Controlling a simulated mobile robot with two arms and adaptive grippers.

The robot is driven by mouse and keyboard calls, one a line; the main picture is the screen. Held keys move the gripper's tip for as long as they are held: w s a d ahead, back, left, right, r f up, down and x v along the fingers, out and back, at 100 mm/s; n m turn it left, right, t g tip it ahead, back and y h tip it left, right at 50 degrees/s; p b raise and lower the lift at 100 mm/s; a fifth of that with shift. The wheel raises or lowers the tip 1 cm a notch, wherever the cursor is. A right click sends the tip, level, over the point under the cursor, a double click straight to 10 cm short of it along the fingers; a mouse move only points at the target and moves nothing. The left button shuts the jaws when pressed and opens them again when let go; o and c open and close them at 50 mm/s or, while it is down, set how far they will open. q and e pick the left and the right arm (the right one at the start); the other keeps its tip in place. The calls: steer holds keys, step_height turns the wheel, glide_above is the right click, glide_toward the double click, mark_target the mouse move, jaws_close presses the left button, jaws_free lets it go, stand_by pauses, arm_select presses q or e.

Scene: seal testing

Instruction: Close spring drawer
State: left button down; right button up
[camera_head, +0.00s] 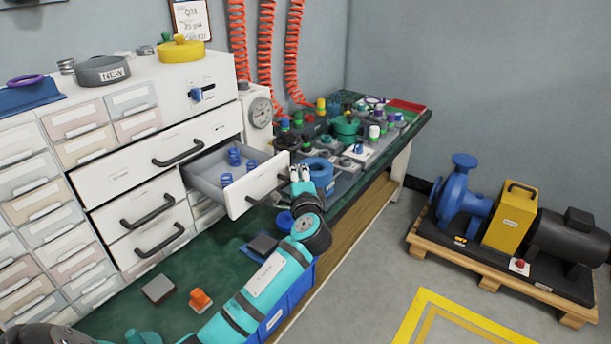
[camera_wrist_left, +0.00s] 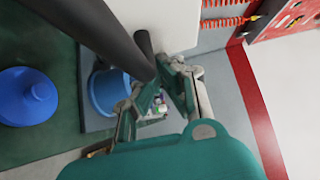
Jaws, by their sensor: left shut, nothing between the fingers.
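The spring drawer (camera_head: 262,187) is pulled out of the white cabinet, with several blue springs (camera_head: 234,156) inside its grey tray. Its white front carries a black handle (camera_head: 277,190). In the left wrist view the dark handle bar (camera_wrist_left: 95,28) crosses the upper left, and a white panel (camera_wrist_left: 160,22) lies beyond it. My left gripper (camera_head: 300,173) is shut and empty at the right end of the drawer front, close beside the handle. Its fingers (camera_wrist_left: 178,66) also show next to the bar's end; whether they touch it is unclear. My right gripper is not in view.
Closed drawers with black handles (camera_head: 148,210) sit left of and below the open one. A blue bin (camera_head: 290,300) is below my arm. A pump on a pallet (camera_head: 500,265) stands on the floor.

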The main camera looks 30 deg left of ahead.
mark_target(250, 154)
arm_select(q)
steer(key=a, duration=0.8)
steer(key=shift+w+a+p, duration=0.25)
steer(key=shift+w+p, duration=0.05)
steer(key=shift+p, duration=0.05)
steer(key=a, duration=0.7)
steer(key=shift+w, duration=0.3)
steer(key=shift+a, duration=0.45)
steer(key=shift+r, duration=0.1)
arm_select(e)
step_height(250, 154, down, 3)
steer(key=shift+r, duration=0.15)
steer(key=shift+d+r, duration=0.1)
